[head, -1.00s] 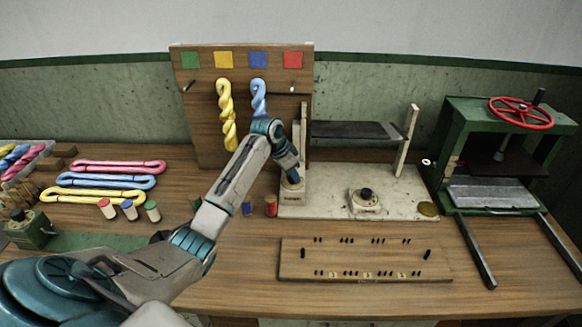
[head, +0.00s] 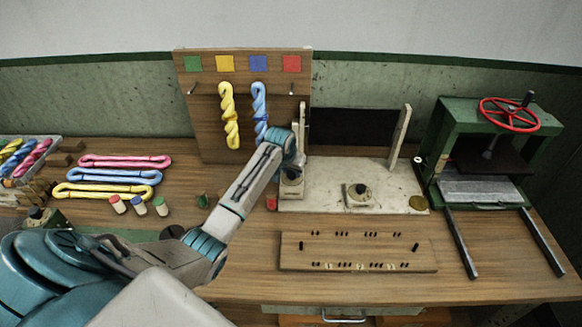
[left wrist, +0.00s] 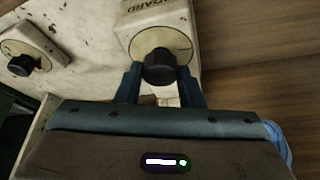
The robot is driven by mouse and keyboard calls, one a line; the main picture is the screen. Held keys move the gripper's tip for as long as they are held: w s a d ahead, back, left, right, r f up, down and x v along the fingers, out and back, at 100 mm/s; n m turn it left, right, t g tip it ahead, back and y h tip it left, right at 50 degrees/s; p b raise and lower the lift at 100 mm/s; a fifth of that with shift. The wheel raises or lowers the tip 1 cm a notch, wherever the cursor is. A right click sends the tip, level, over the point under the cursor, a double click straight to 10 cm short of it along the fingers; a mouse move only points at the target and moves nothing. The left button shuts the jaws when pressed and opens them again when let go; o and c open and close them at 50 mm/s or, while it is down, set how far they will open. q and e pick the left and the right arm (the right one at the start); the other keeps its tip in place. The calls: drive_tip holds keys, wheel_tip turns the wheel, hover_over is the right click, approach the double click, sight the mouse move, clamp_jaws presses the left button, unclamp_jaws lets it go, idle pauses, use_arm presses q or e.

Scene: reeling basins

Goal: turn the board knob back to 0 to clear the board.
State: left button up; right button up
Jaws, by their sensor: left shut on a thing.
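The board knob (left wrist: 159,66) is a black knob on a pale round dial, on a white box lettered BOARD (left wrist: 160,22). My left gripper (left wrist: 160,78) has its two blue fingers on either side of the knob, shut on it. In the head view my left gripper (head: 291,170) comes down over the knob box (head: 291,189) and hides most of the knob. The knob's pointer and the dial's 0 cannot be read. The dark board (head: 350,128) stands upright between two pale posts. My right gripper is not in view.
A second black knob (head: 360,192) sits on the pale base to the right. A pegged wooden plate (head: 358,252) lies in front. A green press (head: 490,150) with a red wheel stands at right. Yellow and blue twisted skeins (head: 229,115) hang on the wooden panel behind the arm.

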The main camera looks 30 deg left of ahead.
use_arm(q)
drive_tip(key=shift+w+r, duration=0.1)
idle(0.3)
drive_tip(key=o, duration=1)
drive_tip(key=b+v, duration=0.3)
drive_tip(key=v, duration=0.7)
drive_tip(key=shift+s+r, duration=0.25)
drive_tip(key=shift+r, duration=0.1)
drive_tip(key=shift+d, duration=0.1)
